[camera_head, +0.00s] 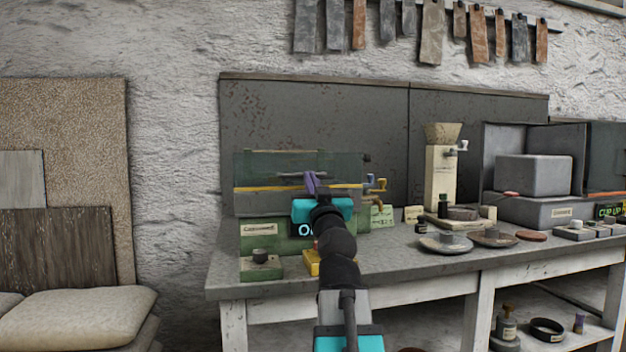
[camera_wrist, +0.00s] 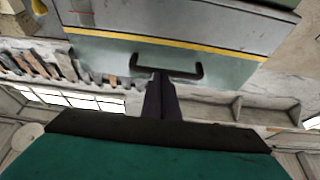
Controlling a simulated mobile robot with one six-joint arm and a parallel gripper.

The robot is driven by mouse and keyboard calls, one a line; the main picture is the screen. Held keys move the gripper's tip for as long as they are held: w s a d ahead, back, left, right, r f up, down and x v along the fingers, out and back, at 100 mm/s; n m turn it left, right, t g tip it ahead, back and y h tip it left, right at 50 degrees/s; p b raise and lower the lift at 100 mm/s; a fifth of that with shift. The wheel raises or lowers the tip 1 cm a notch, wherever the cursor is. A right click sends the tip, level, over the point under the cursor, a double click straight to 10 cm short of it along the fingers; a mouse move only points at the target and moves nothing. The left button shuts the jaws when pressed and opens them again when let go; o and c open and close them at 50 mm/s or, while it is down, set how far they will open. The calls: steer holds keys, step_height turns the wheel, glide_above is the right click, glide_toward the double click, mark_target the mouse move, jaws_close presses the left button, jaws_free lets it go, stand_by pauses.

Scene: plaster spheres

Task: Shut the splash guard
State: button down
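The splash guard (camera_head: 270,165) is a see-through greenish panel standing raised on the green grinding machine (camera_head: 262,232) at the left of the bench. In the wrist view the guard (camera_wrist: 105,42) shows a yellow stripe and a black bar handle (camera_wrist: 190,73). My gripper (camera_head: 311,183) is in front of the guard, its purple fingers at the handle. In the wrist view my gripper (camera_wrist: 161,74) has its dark fingers close together, with the tips on the middle of the handle bar. The tips hide that part of the bar.
The bench (camera_head: 400,268) has small brass taps (camera_head: 377,185) just right of the guard. A hopper (camera_head: 442,170), dishes (camera_head: 446,243) and a grey box machine (camera_head: 533,175) stand further right. Stacked sacks (camera_head: 80,315) lie on the left.

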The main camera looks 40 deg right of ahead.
steer(key=shift+w+d+f, duration=0.1)
steer(key=shift+w, duration=0.25)
step_height(320, 180, up, 4)
steer(key=s+a+f+p, duration=0.1)
steer(key=s+a+p, duration=0.1)
steer(key=s+p, duration=0.15)
steer(key=s+a+f+b, duration=0.2)
steer(key=s+f+b, duration=0.2)
steer(key=f+b, duration=0.3)
steer(key=b, duration=0.4)
steer(key=shift+s+a+f+b, duration=0.15)
steer(key=shift+a+f+b, duration=0.05)
steer(key=shift+b, duration=0.1)
stand_by(0.9)
